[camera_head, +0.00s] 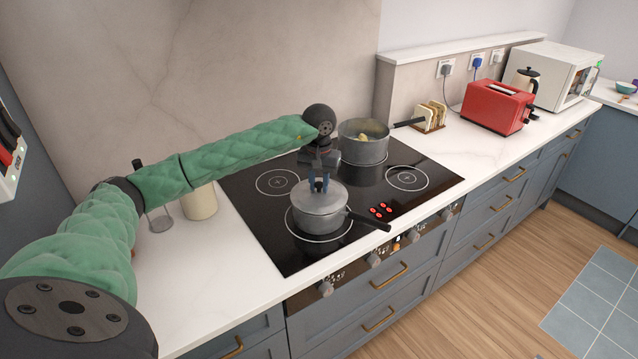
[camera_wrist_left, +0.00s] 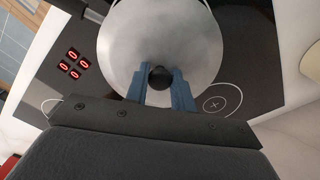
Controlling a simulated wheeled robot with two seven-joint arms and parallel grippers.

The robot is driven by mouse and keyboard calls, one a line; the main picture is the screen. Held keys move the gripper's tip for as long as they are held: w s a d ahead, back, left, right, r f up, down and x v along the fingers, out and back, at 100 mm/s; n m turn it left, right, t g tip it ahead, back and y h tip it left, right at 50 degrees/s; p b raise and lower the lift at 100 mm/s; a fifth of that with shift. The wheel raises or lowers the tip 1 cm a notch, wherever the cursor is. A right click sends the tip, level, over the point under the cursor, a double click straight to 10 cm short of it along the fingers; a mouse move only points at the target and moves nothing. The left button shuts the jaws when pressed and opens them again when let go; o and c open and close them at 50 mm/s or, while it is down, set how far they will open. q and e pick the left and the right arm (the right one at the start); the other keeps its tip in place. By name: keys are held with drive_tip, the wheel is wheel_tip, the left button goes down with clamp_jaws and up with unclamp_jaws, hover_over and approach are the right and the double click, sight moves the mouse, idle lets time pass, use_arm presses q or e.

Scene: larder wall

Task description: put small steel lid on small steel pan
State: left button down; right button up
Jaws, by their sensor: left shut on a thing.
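The small steel pan (camera_head: 319,222) stands on the front left ring of the black hob, its dark handle (camera_head: 369,221) pointing right towards the front edge. The small steel lid (camera_head: 314,196) is over the top of the pan; I cannot tell whether it is fully seated. My left gripper (camera_head: 319,186) points down from above with its blue fingers shut on the lid's dark knob. The left wrist view shows the fingers (camera_wrist_left: 167,88) on both sides of the round black knob (camera_wrist_left: 160,77), with the grey lid (camera_wrist_left: 160,35) below. My right gripper is not in view.
A larger steel pot (camera_head: 363,147) with food in it stands on a back ring, its handle pointing right. The black hob (camera_head: 262,222) has two free rings. A toast rack (camera_head: 431,117), red toaster (camera_head: 497,106) and microwave (camera_head: 548,70) stand right; a cream canister (camera_head: 200,203) stands left.

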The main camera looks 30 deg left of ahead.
use_arm(q)
drive_tip(key=c, duration=1.5)
unclamp_jaws()
drive_tip(key=shift+f, duration=0.1)
drive_tip(key=o, duration=0.3)
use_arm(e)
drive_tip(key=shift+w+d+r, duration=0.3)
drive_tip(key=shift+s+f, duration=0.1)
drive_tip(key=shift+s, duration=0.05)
